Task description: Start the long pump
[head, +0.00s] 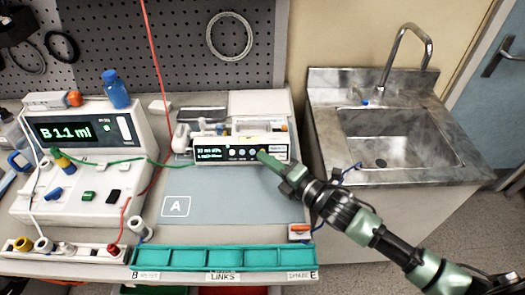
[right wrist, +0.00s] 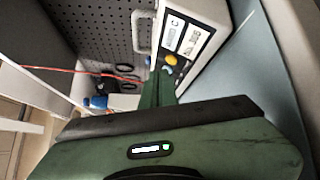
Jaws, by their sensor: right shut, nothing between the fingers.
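The long pump (head: 212,141) is a low white box with a dark front panel at the back of the bench. Small text shows on the left of its panel, with a row of round buttons to the right. My right gripper (head: 263,157) is shut and empty, its tips at the right end of that panel. In the right wrist view the closed fingers (right wrist: 158,88) point at the pump (right wrist: 207,42), close to a yellow button (right wrist: 170,59) and a blue one (right wrist: 166,70). I cannot tell whether the tips touch the panel. My left gripper is out of view.
A larger pump (head: 122,132) reading "B 1.1 ml" stands at left, with a blue bottle (head: 116,90) on top. Red and green lines cross the bench. A teal tray (head: 220,258) lies along the front edge. The grey mat (head: 235,205) is mostly clear. A sink (head: 395,140) stands right.

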